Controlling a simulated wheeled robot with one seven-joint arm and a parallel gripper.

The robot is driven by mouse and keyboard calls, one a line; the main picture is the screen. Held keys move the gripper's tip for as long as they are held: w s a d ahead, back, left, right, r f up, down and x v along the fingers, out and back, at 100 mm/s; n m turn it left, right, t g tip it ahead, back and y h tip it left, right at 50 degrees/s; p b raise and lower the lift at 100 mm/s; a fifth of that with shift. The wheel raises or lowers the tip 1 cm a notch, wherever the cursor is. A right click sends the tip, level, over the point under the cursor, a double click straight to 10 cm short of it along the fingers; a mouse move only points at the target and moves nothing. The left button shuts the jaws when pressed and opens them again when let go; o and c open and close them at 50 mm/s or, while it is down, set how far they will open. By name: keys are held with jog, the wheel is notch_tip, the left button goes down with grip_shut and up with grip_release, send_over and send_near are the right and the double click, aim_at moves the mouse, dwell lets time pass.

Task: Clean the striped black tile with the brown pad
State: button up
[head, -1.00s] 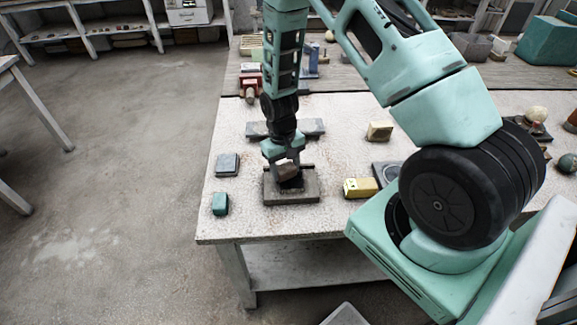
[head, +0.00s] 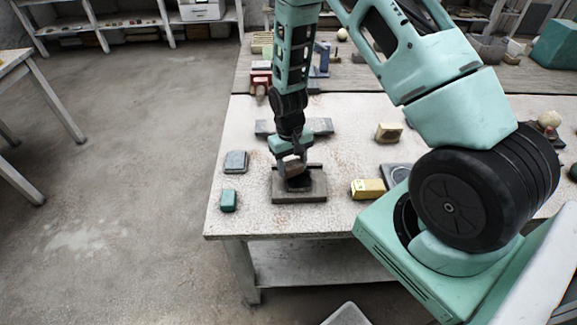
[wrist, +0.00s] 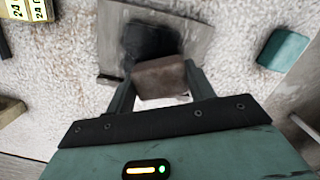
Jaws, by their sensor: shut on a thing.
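My gripper (head: 291,160) is shut on the brown pad (head: 292,167), a small brown block. The pad (wrist: 160,78) sits between both fingers in the wrist view. Beneath and beside it is a black tile (head: 299,183) lying on a flat grey base (head: 290,197) near the table's front left. In the wrist view the black tile (wrist: 150,38) shows just beyond the pad, partly hidden by it. I cannot make out its stripes. Whether the pad touches the tile I cannot tell.
A green block (head: 229,200) and a grey-blue block (head: 236,161) lie left of the base. A yellow block (head: 368,189) lies to its right, a beige block (head: 389,132) farther back. A long grey bar (head: 318,127) lies behind my gripper.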

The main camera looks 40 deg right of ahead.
jog(key=shift+d+r, duration=0.15)
jog(key=shift+r, duration=0.05)
jog(key=shift+r+p, duration=0.9)
jog(key=shift+r, duration=0.3)
jog(key=shift+r+p, duration=1.4)
jog(key=shift+r, duration=0.6)
